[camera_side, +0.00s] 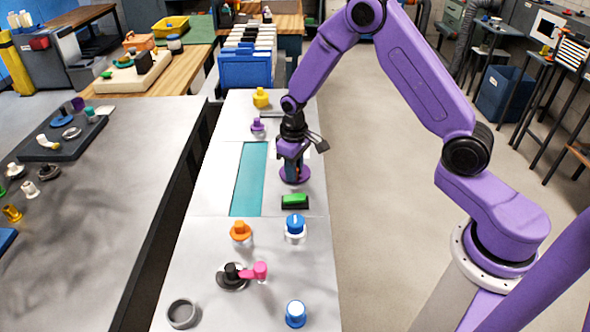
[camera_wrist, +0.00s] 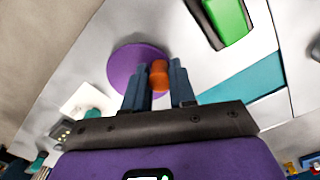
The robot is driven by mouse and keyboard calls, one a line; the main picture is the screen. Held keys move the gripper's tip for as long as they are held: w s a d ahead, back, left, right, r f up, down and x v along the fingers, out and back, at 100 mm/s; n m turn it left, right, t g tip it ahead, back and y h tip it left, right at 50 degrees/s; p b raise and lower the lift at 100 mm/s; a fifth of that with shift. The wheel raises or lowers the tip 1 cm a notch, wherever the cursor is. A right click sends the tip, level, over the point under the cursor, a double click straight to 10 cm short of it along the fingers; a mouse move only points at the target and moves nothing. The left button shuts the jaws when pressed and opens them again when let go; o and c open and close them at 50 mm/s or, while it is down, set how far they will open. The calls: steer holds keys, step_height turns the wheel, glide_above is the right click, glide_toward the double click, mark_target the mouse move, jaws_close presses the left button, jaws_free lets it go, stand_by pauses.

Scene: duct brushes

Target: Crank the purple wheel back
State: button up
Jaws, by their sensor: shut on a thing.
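The purple wheel (camera_side: 295,174) lies flat on the grey panel, right of the teal strip. It also shows in the wrist view as a purple disc (camera_wrist: 128,66). An orange-brown knob (camera_wrist: 159,75) stands up at the wheel's edge in the wrist view. My gripper (camera_side: 293,168) points down over the wheel. In the wrist view my gripper's fingers (camera_wrist: 159,84) are shut on the knob, one on each side. The knob is hidden behind the fingers in the side view.
A green rocker switch (camera_side: 295,202) sits just in front of the wheel. A blue dial (camera_side: 295,225), an orange knob (camera_side: 241,231) and a pink-handled crank (camera_side: 254,271) are nearer the camera. A small purple knob (camera_side: 257,126) and a yellow knob (camera_side: 261,97) stand behind.

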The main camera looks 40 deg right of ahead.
steer(key=shift+w, duration=0.4)
steer(key=shift+a, duration=0.1)
steer(key=shift+w+a, duration=0.1)
steer(key=shift+w, duration=0.6)
steer(key=shift+w, duration=0.4)
steer(key=shift+d, duration=0.2)
